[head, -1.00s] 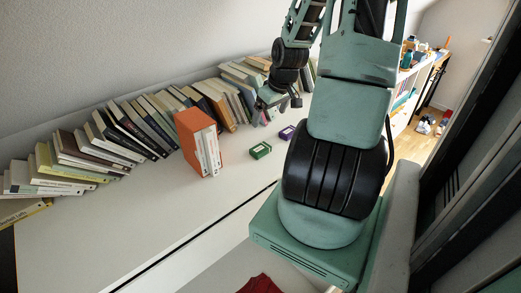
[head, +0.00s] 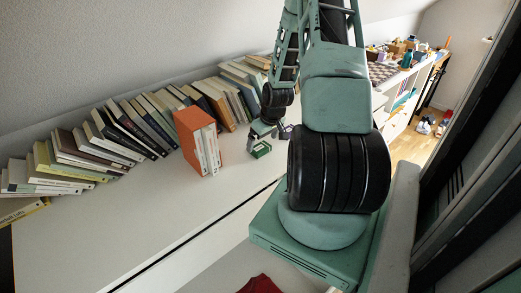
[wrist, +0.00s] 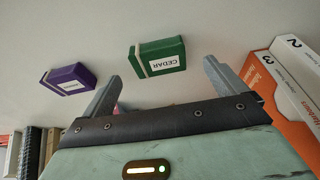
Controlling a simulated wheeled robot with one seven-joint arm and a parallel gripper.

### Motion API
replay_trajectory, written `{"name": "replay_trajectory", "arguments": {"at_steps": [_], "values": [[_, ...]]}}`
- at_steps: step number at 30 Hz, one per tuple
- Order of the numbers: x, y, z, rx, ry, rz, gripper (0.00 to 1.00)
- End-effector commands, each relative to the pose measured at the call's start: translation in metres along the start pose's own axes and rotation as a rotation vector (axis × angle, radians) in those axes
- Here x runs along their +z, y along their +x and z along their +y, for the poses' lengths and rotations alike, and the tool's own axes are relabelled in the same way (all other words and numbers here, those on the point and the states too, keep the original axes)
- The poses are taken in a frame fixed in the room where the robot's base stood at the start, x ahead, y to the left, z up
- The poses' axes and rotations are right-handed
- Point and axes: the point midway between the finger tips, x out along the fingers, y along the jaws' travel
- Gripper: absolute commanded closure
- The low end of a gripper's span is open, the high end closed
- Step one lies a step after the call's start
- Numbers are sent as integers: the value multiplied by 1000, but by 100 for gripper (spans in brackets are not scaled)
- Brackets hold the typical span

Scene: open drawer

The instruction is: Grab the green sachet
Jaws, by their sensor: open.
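The green sachet (wrist: 160,57) is a small green box with a white label reading CEDAR. It lies on the white surface, just beyond the fingertips in the wrist view and nearly centred between them. It also shows in the head view (head: 262,149), partly hidden by my gripper (head: 263,134), which is right above or beside it. In the wrist view my gripper (wrist: 162,75) is open, with its two grey fingers apart and nothing between them.
A purple box (wrist: 69,79) lies left of the green one in the wrist view. An orange slipcase with white books (head: 197,140) stands close by. A long row of leaning books (head: 120,132) lines the wall. The white surface (head: 150,215) in front is clear.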

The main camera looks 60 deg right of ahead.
Motion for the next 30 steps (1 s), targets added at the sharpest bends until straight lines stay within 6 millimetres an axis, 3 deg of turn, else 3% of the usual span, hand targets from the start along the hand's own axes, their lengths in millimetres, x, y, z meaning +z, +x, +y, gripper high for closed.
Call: {"name": "replay_trajectory", "arguments": {"at_steps": [7, 16, 17, 21, 22, 30], "values": [[0, 29, 1, -1, 0, 0, 4], [0, 34, 1, 0, 0, 1, 4], [0, 34, 1, 0, 0, 1, 9], [0, 33, 1, 0, 0, 1, 48], [0, 33, 1, 0, 0, 1, 52], [0, 32, 1, 0, 0, 1, 52]]}}
